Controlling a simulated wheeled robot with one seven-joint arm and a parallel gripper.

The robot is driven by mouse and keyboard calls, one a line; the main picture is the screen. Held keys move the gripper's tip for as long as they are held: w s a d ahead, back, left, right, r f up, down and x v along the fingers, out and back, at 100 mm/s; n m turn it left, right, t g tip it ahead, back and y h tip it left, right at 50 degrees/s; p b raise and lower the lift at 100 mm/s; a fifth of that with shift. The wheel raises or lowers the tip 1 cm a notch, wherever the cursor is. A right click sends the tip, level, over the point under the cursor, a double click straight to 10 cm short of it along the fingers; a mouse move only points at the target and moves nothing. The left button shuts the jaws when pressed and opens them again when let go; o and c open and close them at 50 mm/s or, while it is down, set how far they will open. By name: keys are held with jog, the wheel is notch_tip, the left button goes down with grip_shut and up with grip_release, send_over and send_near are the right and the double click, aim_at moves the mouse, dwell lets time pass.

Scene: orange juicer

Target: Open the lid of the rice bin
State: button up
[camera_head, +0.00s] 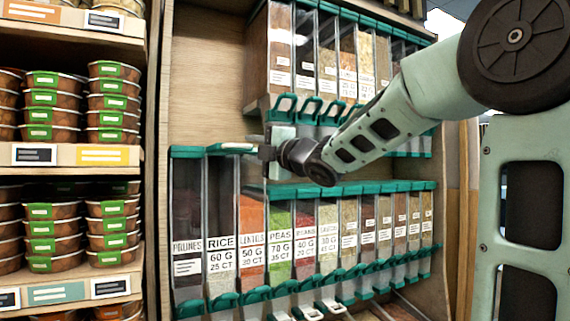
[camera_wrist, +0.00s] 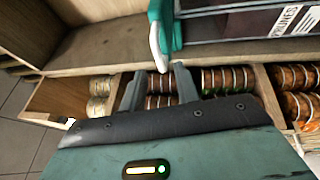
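The rice bin (camera_head: 222,225) is a clear, tall bin with a white RICE label, second from the left in the lower row. Its teal lid (camera_head: 232,149) has a pale edge and looks roughly level in the head view. My gripper (camera_head: 266,153) is at the right end of this lid. In the wrist view, the fingers of my gripper (camera_wrist: 158,78) are apart.
The prunes bin (camera_head: 187,220) stands directly left of the rice bin; its label also shows in the wrist view (camera_wrist: 293,20). The lentils bin (camera_head: 252,240) is directly right. An upper row of bins (camera_head: 335,65) hangs above. Shelves of stacked tubs (camera_head: 112,105) stand at the left.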

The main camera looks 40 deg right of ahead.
jog(key=s+d+f+p, duration=0.1)
jog(key=s+p, duration=0.7)
jog(key=s, duration=0.3)
jog(key=shift+d+f+p, duration=0.2)
jog(key=shift+f+p, duration=0.1)
jog(key=shift+f, duration=0.1)
jog(key=shift+f, duration=0.1)
dwell(0.3)
